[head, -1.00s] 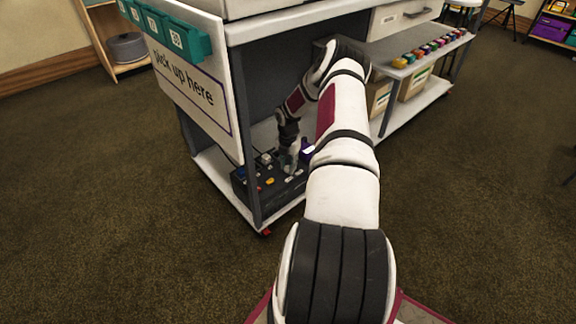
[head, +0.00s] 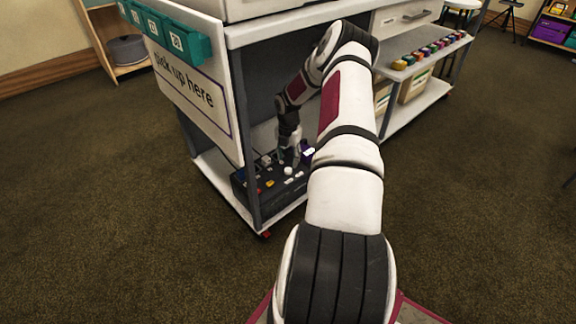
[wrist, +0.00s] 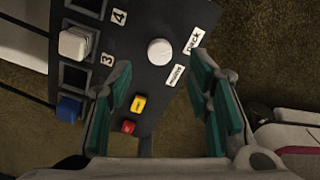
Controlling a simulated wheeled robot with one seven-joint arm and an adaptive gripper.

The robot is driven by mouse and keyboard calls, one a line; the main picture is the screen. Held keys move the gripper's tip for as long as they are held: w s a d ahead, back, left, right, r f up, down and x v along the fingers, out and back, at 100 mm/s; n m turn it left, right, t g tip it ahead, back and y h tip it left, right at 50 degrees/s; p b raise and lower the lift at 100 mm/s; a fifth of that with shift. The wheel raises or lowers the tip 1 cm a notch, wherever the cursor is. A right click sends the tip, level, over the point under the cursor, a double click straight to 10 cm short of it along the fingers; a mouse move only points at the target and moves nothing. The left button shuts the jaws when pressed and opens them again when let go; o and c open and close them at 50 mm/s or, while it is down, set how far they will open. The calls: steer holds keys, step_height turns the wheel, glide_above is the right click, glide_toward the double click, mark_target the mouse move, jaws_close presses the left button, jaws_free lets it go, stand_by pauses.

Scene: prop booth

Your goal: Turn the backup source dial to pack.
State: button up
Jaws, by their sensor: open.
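The dark control panel (head: 240,190) lies on the lower shelf of the cart. Its round white dial (wrist: 159,52) shows in the wrist view, and also in the head view (head: 288,170). A "pack" label (wrist: 194,40) is to the right of the dial, and a second label (wrist: 175,75), seemingly "mains", is below right. I cannot make out a pointer on the dial. My gripper (wrist: 159,80) is open, with its green-padded fingers apart and nothing between them. The dial appears just beyond the fingertips, apart from them.
Yellow (wrist: 138,103) and red (wrist: 128,127) buttons sit near the left finger. A white block (wrist: 75,42) and a blue block (wrist: 68,108) sit in slots at the panel's left. The cart's upright post (head: 246,150) and sign (head: 195,90) stand close by.

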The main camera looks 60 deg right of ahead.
mark_target(288, 170)
step_height(288, 170, up, 6)
steer(key=shift+r, duration=0.25)
stand_by(0.6)
